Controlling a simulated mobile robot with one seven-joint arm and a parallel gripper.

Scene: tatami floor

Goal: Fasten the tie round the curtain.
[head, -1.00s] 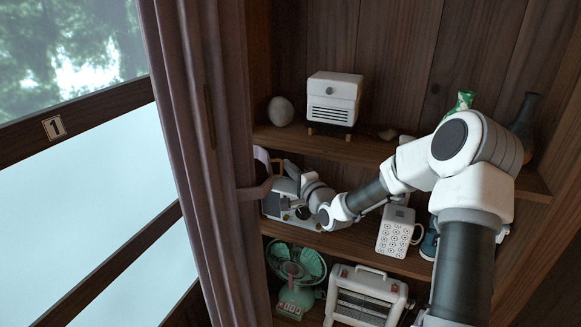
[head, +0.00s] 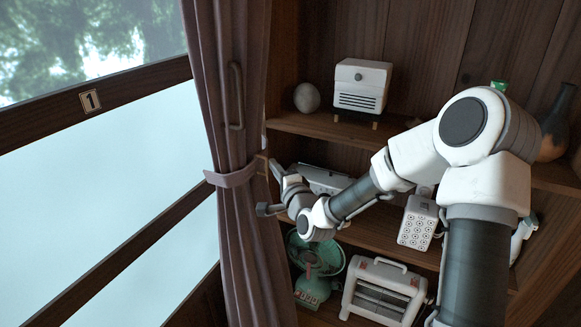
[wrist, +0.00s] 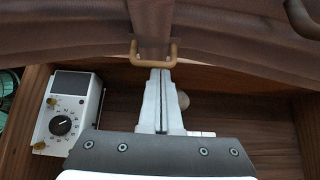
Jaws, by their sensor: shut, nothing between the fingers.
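The mauve-brown curtain (head: 240,235) hangs gathered beside the window. The tie (head: 231,178), a paler mauve band, runs across the curtain's front at its narrowed waist. In the wrist view a strap of the tie (wrist: 152,22) comes down to a brass-coloured loop (wrist: 153,53) at the shelf edge. I cannot tell whether the strap is caught on the loop. My gripper (head: 275,168) is beside the curtain, at the tie's right end. In the wrist view its fingers (wrist: 162,72) are shut and empty, with tips just below the loop. The curtain's far side is hidden.
Shelves stand right of the curtain. A white device with a dial (wrist: 68,112) is close left of my fingers. A green fan (head: 316,270), a heater (head: 384,290) and a white box (head: 360,88) are around the arm. A long dark handle (head: 236,95) is above the tie.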

